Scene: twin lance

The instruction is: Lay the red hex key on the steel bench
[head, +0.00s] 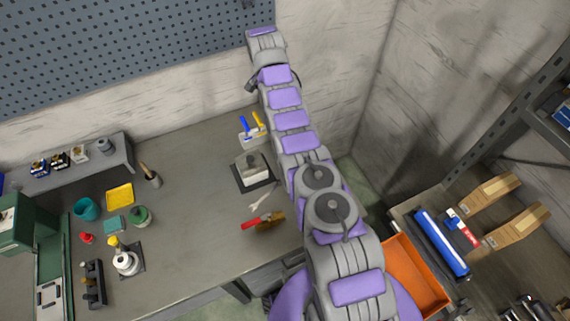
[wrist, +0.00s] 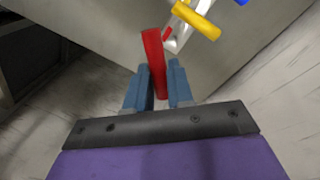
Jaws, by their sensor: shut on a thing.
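The red hex key (wrist: 154,62) shows in the wrist view as a thick red handle between the two blue fingers of my gripper (wrist: 160,78). My gripper is shut on it. The handle points away from the wrist, and a small red bit shows just beyond its far end. In the head view my gripper (head: 250,86) is mostly hidden behind the arm's end, and the red hex key cannot be made out there. The steel bench (head: 200,205) is the grey top below and left of my arm.
A pale holder (head: 247,138) with a blue key (head: 245,125) and a yellow key (head: 259,120) stands near the bench's back edge. A grey block on a dark mat, a wrench and a red-handled tool (head: 252,222) lie nearby. The bench's middle is clear.

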